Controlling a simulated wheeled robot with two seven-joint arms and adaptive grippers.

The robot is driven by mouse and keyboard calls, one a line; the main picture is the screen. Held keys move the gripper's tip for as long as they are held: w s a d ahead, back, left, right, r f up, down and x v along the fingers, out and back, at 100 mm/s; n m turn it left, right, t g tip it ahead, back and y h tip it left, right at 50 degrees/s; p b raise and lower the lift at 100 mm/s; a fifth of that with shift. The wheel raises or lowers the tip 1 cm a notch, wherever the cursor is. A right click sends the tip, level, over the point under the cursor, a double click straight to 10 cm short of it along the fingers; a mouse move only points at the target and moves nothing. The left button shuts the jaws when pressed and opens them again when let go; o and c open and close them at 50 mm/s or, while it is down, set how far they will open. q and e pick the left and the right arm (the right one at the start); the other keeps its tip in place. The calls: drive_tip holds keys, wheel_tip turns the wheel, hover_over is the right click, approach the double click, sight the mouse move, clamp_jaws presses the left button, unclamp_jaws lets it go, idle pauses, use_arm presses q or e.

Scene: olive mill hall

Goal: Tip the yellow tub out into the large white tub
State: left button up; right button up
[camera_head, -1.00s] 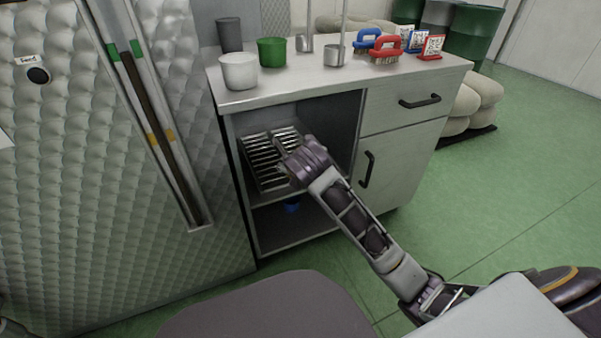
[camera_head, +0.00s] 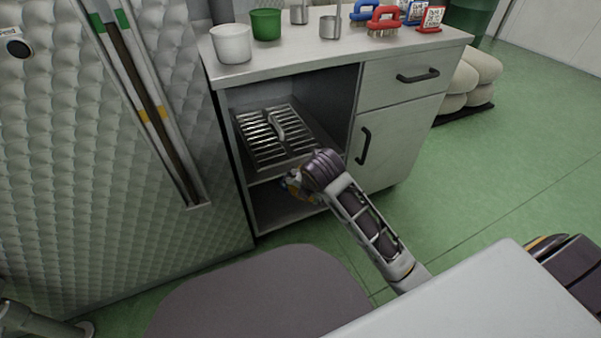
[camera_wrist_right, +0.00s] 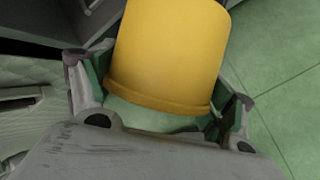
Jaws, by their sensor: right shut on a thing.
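The yellow tub (camera_wrist_right: 168,50) is in my right gripper (camera_wrist_right: 160,108), between its two fingers in the right wrist view. Its rim band is toward the palm, and its inside is hidden. In the head view, my right gripper (camera_head: 293,184) is in front of the open cabinet, below the metal grate; only a small yellow patch of the tub shows there, mostly hidden by the wrist. A white tub (camera_head: 231,46) stands upright at the left of the countertop; I cannot tell whether it is the large one. My left gripper is not in view.
A green tub (camera_head: 266,25), metal cups, brushes (camera_head: 384,20) and small signs stand on the countertop (camera_head: 300,52). A metal grate (camera_head: 262,150) with a handle lies on the cabinet's upper shelf. Green floor (camera_head: 460,190) is clear at right.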

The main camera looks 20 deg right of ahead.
drive_tip(key=s+a+f+m+g+y, duration=0.1)
drive_tip(key=s+f+g+y, duration=0.1)
drive_tip(key=s+f, duration=0.6)
drive_tip(key=s+f+g+y+b, duration=0.1)
drive_tip(key=s+f+g+y, duration=0.15)
drive_tip(key=f, duration=0.95)
drive_tip(key=s+a+f+m+g+y, duration=0.1)
drive_tip(key=s+f, duration=0.5)
drive_tip(key=f, duration=0.5)
drive_tip(key=w+a+f+m+t+y, duration=0.2)
drive_tip(key=w+a+m+t, duration=0.3)
drive_tip(key=m, duration=0.6)
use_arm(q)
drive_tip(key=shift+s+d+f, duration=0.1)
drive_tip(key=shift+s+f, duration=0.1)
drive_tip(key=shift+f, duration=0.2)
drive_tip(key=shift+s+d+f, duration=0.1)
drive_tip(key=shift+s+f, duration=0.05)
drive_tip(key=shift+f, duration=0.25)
use_arm(e)
drive_tip(key=w+a+r+m+t+h, duration=0.1)
drive_tip(key=w+r+m+t+h, duration=0.1)
drive_tip(key=w+r+m+t, duration=0.4)
drive_tip(key=shift+w+r+m+t, duration=0.4)
drive_tip(key=shift+r+m, duration=0.3)
drive_tip(key=shift+m, duration=0.5)
